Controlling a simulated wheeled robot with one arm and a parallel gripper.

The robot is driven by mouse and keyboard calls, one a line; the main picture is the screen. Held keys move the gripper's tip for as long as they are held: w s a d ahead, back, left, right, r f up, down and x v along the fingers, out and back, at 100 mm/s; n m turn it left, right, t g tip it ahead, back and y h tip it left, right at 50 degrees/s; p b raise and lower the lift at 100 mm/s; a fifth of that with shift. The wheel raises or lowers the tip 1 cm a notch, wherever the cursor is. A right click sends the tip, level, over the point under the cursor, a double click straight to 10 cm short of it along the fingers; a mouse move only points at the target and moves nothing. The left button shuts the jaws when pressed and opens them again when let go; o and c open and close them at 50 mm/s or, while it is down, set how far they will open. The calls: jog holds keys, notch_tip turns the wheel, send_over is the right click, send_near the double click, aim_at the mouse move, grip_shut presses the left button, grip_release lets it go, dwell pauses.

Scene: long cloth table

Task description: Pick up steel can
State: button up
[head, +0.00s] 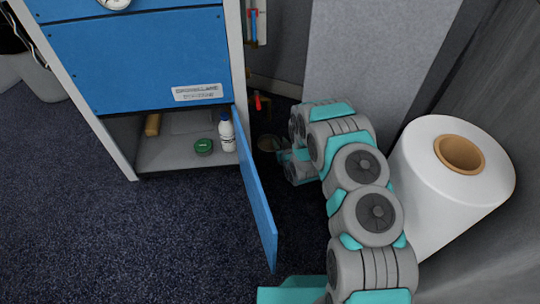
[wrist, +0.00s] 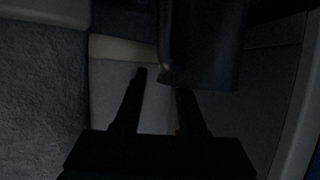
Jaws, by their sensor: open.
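A small round can (head: 268,144), dull grey with a pale rim, stands on the floor in shadow behind the open blue door. My gripper (head: 283,156) is just right of it and close to it in the head view, its fingers small and partly lost in shade. In the wrist view my gripper (wrist: 161,82) is open, with two dark fingers pointing up the picture. A dark, smooth, rounded body (wrist: 205,45), probably the can, hangs in from the top edge and overlaps the right fingertip. The picture is too dark to tell whether they touch.
The blue cabinet door (head: 256,195) stands open left of my arm. The open cabinet (head: 170,155) holds a white bottle (head: 227,135), a green-lidded tin (head: 203,147) and a brown block (head: 153,124). A large white roll (head: 435,205) stands close right of my arm. Dark carpet is clear front left.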

grip_shut()
jog(key=shift+s+f, duration=0.1)
dwell(1.2)
